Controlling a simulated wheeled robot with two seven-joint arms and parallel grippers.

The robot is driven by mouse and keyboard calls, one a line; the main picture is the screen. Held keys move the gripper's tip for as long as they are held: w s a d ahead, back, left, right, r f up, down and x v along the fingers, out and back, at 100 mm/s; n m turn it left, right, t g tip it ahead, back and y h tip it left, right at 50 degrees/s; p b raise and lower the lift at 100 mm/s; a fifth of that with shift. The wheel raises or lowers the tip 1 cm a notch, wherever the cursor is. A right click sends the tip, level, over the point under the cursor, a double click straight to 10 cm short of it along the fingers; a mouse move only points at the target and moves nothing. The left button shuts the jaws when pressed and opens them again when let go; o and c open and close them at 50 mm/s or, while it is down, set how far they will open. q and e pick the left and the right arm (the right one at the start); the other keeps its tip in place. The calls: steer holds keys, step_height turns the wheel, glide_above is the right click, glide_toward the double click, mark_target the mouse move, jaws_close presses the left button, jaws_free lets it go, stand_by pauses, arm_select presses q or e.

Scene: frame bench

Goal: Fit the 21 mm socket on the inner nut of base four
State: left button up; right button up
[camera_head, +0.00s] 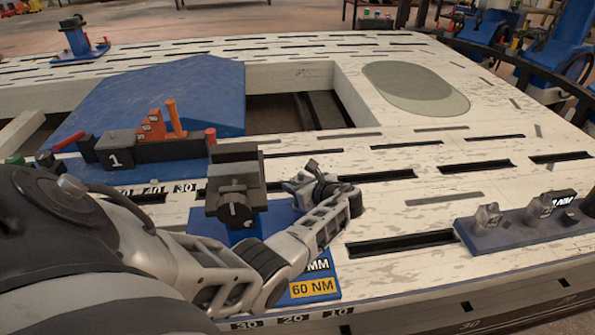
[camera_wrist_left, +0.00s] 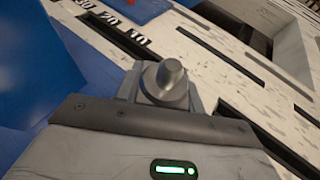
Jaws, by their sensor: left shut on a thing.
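My left gripper (camera_head: 318,190) reaches in over the bench, near a blue base plate (camera_head: 275,222). It is shut on a small grey metal piece (camera_head: 300,184), which I cannot surely identify as the 21 mm socket. In the left wrist view a grey round-topped metal piece (camera_wrist_left: 170,78) stands just beyond the gripper body. The blue plate carries a dark block fixture (camera_head: 236,190) and a label (camera_head: 313,288) reading "60 NM". Its number and any inner nut are hidden or cannot be told. My right gripper is not in view.
A blue plate (camera_head: 500,238) with several metal pieces lies at the right front. A dark block marked 1 (camera_head: 115,150) and an orange stepped piece (camera_head: 152,127) stand at the left by a blue wedge (camera_head: 205,90). The slotted bench top (camera_head: 420,135) is clear at centre right.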

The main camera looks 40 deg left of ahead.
arm_select(q)
steer(key=shift+f+b, duration=0.5)
steer(key=shift+f, duration=0.15)
steer(key=o, duration=1.2)
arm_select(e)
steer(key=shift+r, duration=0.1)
arm_select(q)
steer(key=p+v, duration=0.2)
steer(key=v, duration=0.1)
steer(key=shift+r, duration=0.15)
steer(key=p+v, duration=0.4)
steer(key=v, duration=0.9)
steer(key=shift+f, duration=0.2)
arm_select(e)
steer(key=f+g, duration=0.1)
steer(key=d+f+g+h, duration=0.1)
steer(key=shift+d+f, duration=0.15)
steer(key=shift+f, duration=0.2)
arm_select(q)
steer(key=shift+r, duration=0.1)
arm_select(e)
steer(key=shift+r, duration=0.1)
